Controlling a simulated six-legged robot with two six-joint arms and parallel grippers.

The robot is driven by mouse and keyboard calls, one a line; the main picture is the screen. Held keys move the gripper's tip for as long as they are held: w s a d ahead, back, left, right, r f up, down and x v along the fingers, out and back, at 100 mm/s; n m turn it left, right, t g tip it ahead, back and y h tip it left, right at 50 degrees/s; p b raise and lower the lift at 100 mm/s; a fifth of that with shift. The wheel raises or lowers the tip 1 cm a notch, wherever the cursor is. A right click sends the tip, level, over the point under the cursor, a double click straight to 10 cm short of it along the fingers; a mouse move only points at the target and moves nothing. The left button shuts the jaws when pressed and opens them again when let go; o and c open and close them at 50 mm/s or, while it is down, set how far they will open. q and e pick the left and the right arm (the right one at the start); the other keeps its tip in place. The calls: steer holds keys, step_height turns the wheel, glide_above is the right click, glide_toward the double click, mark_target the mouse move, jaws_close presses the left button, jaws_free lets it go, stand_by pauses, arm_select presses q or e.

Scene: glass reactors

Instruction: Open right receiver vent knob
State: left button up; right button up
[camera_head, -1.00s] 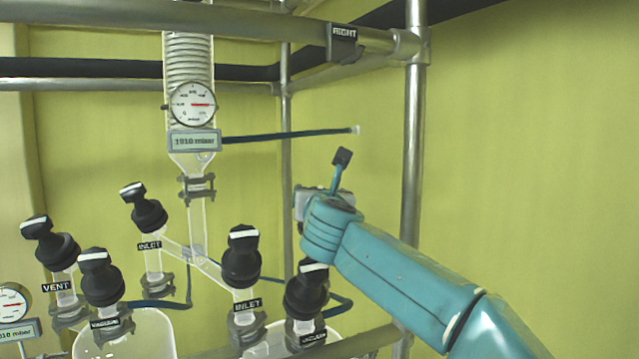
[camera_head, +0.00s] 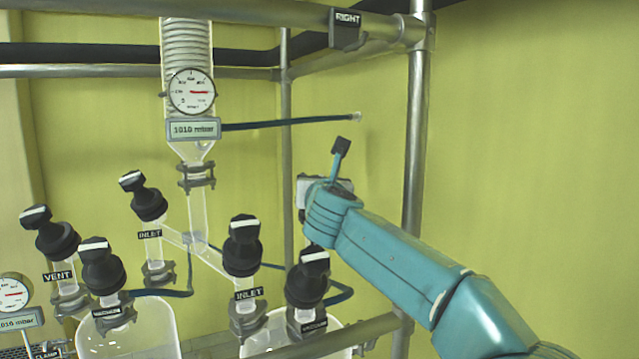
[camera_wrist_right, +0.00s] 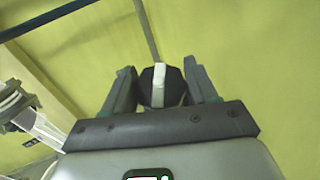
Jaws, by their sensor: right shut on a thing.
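In the right wrist view, a black knob (camera_wrist_right: 147,92) with a white stripe on top sits between the two grey fingers of my right gripper (camera_wrist_right: 158,67). The fingers are shut on its sides, and the stripe runs nearly upright in that picture. My left gripper is in neither view.
Close to my arm stand the inlet knob (camera_head: 243,250), the vacuum knob (camera_head: 307,280) and a metal post (camera_head: 413,150). The far right is clear.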

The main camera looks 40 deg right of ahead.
steer(key=n+t+y+p, duration=0.1)
steer(key=n+y+p, duration=0.1)
steer(key=n, duration=0.1)
steer(key=n+t+y+p, duration=0.1)
steer(key=n+y+p, duration=0.2)
steer(key=shift+r+t, duration=0.1)
steer(key=shift+t, duration=0.3)
steer(key=shift+n+t+y, duration=0.3)
steer(key=shift+n+y, duration=0.7)
steer(key=shift+f+n+y, duration=0.25)
steer(key=shift+n+y, duration=0.35)
steer(key=shift+w+a, duration=0.1)
steer(key=o, duration=1)
steer(key=shift+c, duration=0.2)
